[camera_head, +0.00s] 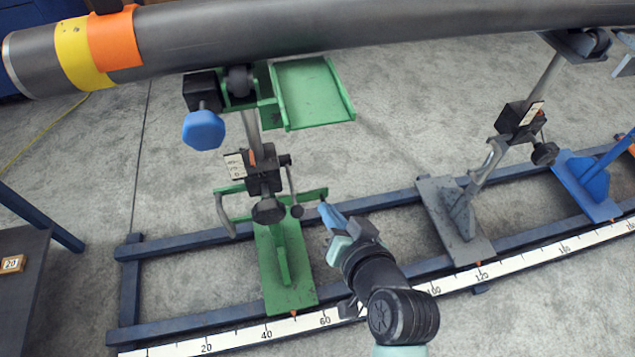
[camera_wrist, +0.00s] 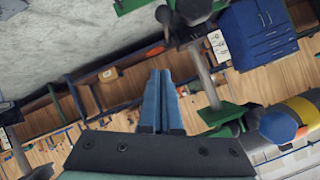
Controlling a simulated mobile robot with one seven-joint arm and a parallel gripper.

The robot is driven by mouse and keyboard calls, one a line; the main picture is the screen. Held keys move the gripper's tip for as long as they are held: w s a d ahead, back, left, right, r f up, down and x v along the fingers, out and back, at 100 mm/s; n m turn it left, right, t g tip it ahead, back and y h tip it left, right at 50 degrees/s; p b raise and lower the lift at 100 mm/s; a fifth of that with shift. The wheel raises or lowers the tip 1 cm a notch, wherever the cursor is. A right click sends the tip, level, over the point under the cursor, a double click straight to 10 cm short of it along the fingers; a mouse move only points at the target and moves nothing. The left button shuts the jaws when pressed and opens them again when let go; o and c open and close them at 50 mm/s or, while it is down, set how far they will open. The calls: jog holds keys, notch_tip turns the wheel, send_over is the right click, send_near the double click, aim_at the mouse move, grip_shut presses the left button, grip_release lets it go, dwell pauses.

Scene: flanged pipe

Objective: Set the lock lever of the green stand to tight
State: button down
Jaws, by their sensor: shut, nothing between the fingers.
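The green stand (camera_head: 285,262) stands on the blue rail frame, left of centre in the head view. Its post carries a black clamp block (camera_head: 263,172) with a white label and a round black knob (camera_head: 268,211). A thin dark lever (camera_head: 292,186) with a small ball end hangs down at the block's right side. I cannot read its setting. My gripper (camera_head: 326,213) is shut and empty, its blue fingertips just right of the lever's ball end, seemingly apart from it. In the wrist view the fingers (camera_wrist: 158,100) are together; dark rounded knobs of the stand show at the top edge.
A large grey pipe (camera_head: 330,35) with yellow and orange bands lies above the stand. A blue knob (camera_head: 203,130) and green tray (camera_head: 312,92) are under it. A grey stand (camera_head: 457,220) and a blue stand (camera_head: 588,185) are to the right. A white scale (camera_head: 500,268) runs along the front.

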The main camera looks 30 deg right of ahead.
jog(key=b, duration=0.3)
send_near(292, 187)
jog(key=w+d+r, duration=0.1)
jog(key=w+d, duration=0.1)
jog(key=d, duration=0.1)
jog(key=shift+s+a+f+b, duration=0.2)
jog(key=shift+a+f, duration=0.3)
jog(key=shift+f, duration=0.25)
jog(key=shift+s+a+f+b, duration=0.1)
jog(key=shift+a+f+b, duration=0.05)
jog(key=shift+a+f, duration=0.5)
jog(key=shift+d+f, duration=0.15)
